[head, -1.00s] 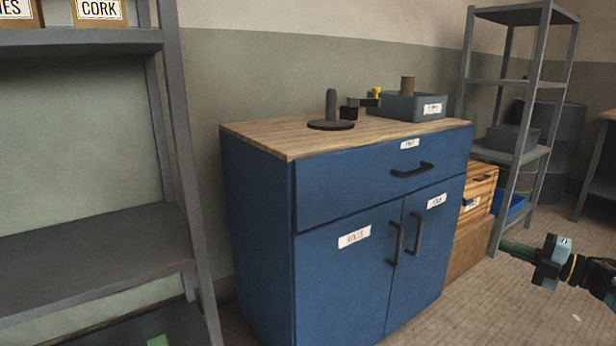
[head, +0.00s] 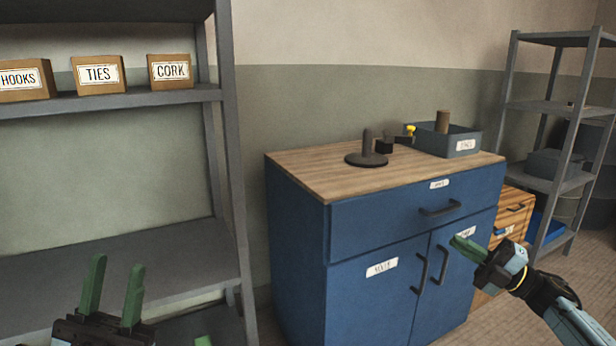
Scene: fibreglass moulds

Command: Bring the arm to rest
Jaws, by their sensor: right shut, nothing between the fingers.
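My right gripper (head: 462,243) comes in from the right edge in the head view. It is shut and empty, its green fingers in front of the blue cabinet's (head: 302,250) right door, apart from anything held. My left gripper (head: 115,285) is at the bottom left, in front of the grey shelf unit. Its two green fingers stand upright with a gap between them and nothing in the gap.
The cabinet's wooden top (head: 310,172) bears a dark round stand (head: 367,158) and a grey bin (head: 482,140). A grey shelf unit (head: 130,245) on the left holds labelled cardboard boxes (head: 97,75). Another grey rack (head: 553,108) stands right, beside a wooden crate (head: 514,209). Floor is clear at lower right.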

